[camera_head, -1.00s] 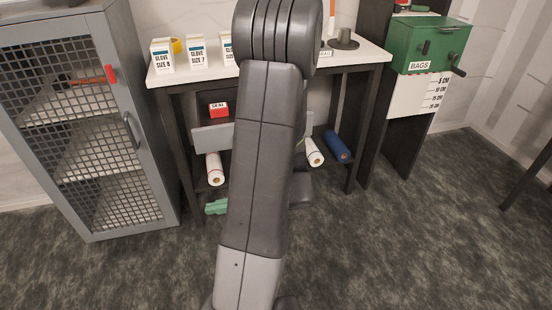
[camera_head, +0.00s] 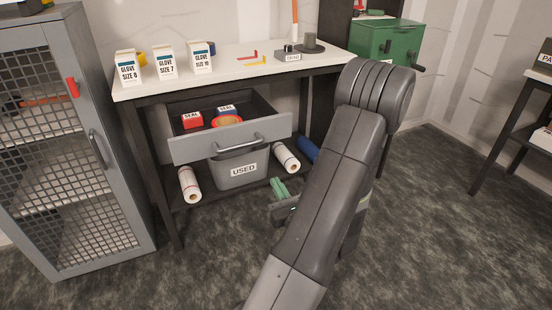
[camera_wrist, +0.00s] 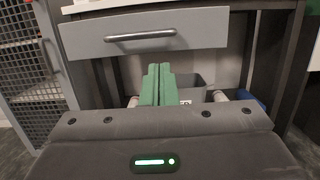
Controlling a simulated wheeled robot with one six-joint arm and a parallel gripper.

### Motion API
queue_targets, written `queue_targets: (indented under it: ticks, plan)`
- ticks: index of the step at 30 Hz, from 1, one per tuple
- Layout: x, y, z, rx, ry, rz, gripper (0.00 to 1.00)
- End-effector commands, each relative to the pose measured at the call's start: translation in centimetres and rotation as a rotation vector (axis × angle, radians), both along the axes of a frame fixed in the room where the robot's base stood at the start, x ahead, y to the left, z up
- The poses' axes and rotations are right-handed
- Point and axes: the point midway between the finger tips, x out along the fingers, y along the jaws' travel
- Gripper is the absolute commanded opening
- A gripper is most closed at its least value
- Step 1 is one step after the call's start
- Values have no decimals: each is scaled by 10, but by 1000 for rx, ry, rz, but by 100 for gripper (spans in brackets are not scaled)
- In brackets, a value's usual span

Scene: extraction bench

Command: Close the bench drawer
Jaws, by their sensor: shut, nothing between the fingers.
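The bench drawer (camera_head: 188,147) is pulled out from under the white-topped bench (camera_head: 231,70). Its grey front has a bar handle (camera_head: 238,143). Inside lie a red SEAL box (camera_head: 193,120), a second SEAL item and an orange round item (camera_head: 227,120). In the wrist view the drawer front (camera_wrist: 185,32) is seen face on, with its handle (camera_wrist: 139,36) above the fingertips. My gripper (camera_head: 279,188) has green fingers, shut and empty, low in front of the drawer and right of its handle. The fingers (camera_wrist: 156,85) point toward the bench, below the drawer front and apart from it in the picture.
A grey USED bin (camera_head: 240,171) and white rolls (camera_head: 189,184) are on the shelf below the drawer. A grey mesh cabinet (camera_head: 99,150) stands left. Glove boxes (camera_head: 164,62) are on the bench. A green BAGS box (camera_head: 388,42) is at right. Dark floor in front is clear.

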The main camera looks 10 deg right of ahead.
Motion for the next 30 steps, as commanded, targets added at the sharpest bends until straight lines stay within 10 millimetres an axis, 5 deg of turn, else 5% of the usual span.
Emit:
queue_targets:
  ticks: [8, 24, 30]
  plan:
    - [24, 9, 6, -2, -3, 5, 0]
    - [114, 38, 24, -2, -2, 5, 0]
    - [128, 42, 27, 0, 0, 3, 0]
